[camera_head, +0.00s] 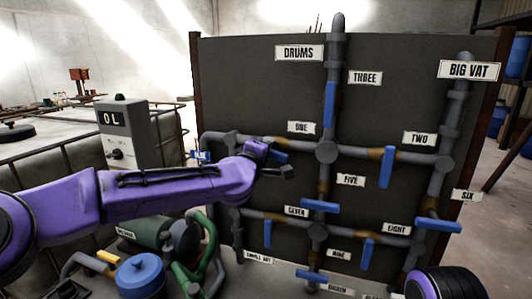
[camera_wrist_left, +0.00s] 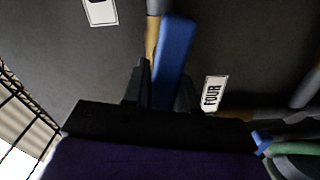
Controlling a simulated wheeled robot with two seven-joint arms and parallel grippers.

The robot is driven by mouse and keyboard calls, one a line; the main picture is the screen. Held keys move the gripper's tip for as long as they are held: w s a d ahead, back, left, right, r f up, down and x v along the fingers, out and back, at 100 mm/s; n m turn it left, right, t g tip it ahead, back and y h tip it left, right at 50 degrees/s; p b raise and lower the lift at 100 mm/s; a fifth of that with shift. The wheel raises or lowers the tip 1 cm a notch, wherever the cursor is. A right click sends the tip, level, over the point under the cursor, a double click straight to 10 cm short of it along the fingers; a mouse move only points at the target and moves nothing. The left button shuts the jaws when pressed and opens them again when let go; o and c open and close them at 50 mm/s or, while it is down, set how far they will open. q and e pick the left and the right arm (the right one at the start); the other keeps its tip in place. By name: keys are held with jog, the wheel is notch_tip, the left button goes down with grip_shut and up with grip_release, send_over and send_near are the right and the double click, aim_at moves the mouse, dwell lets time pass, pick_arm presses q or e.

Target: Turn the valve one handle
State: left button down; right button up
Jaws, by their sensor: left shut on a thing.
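The valve one handle is a blue bar (camera_head: 280,156) on the upper left pipe, below and left of the ONE label (camera_head: 301,128). My left arm reaches in from the left, and its gripper (camera_head: 272,162) is at this handle, hiding most of it in the head view. In the left wrist view the blue handle (camera_wrist_left: 174,52) stands between the two dark fingers of the left gripper (camera_wrist_left: 162,92), which are shut on it. The handle's exact angle to the pipe is hard to tell. My right gripper is not in view.
Other blue handles sit close by: three (camera_head: 330,105), two (camera_head: 388,167), five (camera_head: 320,206) and eight (camera_head: 367,254). Grey pipes cross the dark panel (camera_head: 260,70). A grey box reading 0L (camera_head: 122,135) stands at left, with a green pump (camera_head: 150,232) below my arm.

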pick_arm(q)
jog(key=shift+f+n+b, duration=0.25)
jog(key=shift+n+b, duration=0.25)
jog(key=shift+n, duration=0.7)
jog(key=c, duration=1)
grip_release()
jog(key=b+v, duration=0.4)
jog(key=v, duration=0.6)
jog(key=shift+s+a+r, duration=0.1)
jog(key=shift+s, duration=0.15)
jog(key=shift+a, duration=0.1)
